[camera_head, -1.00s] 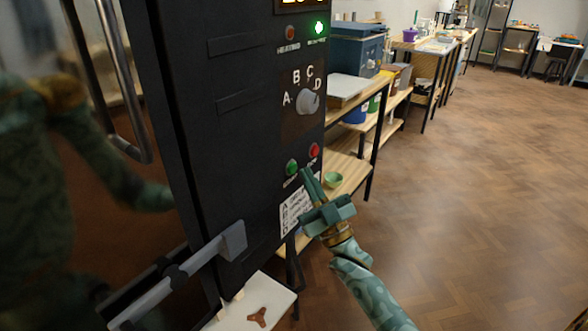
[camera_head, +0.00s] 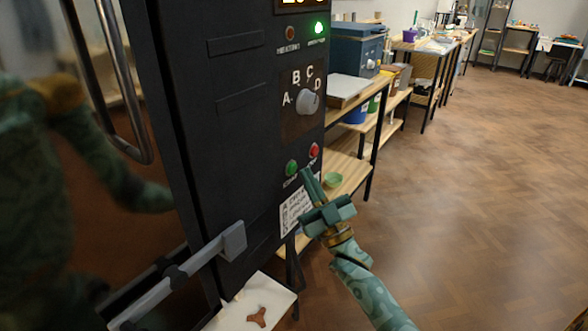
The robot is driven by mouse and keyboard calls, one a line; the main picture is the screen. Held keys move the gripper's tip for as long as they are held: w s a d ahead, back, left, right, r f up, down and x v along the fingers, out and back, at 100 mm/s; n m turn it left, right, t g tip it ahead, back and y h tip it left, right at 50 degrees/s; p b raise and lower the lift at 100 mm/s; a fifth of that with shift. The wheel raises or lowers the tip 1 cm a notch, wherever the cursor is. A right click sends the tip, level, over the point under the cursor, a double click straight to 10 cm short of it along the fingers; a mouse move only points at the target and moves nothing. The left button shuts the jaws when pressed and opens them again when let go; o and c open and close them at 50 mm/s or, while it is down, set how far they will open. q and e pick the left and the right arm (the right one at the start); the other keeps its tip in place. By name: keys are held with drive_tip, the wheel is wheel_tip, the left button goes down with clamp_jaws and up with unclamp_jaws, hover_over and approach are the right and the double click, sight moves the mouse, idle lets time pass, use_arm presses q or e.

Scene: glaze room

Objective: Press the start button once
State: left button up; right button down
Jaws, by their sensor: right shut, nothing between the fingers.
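The green start button (camera_head: 291,168) sits low on the black control panel, left of a red button (camera_head: 314,150). My right gripper (camera_head: 311,178) is shut and empty. Its fingertips are in front of the panel, just right of the green button and below the red one. I cannot tell whether they touch the panel. A grey dial (camera_head: 307,102) with letters A to D is above the buttons. A green lamp (camera_head: 319,27) glows at the top, beside an unlit reddish lamp (camera_head: 291,33). My left gripper is not in view.
A grey latch bar (camera_head: 200,262) sticks out at lower left. A white surface with a brown three-armed piece (camera_head: 257,317) is below. Open floor lies to the right.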

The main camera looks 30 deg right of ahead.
drive_tip(key=shift+w, duration=0.15)
idle(0.6)
drive_tip(key=shift+w+a, duration=0.2)
drive_tip(key=shift+w, duration=0.05)
drive_tip(key=shift+w+a, duration=0.15)
drive_tip(key=shift+w, duration=0.25)
idle(0.7)
idle(0.3)
drive_tip(key=shift+s+d, duration=0.3)
drive_tip(key=shift+s, duration=0.5)
drive_tip(key=shift+p, duration=0.3)
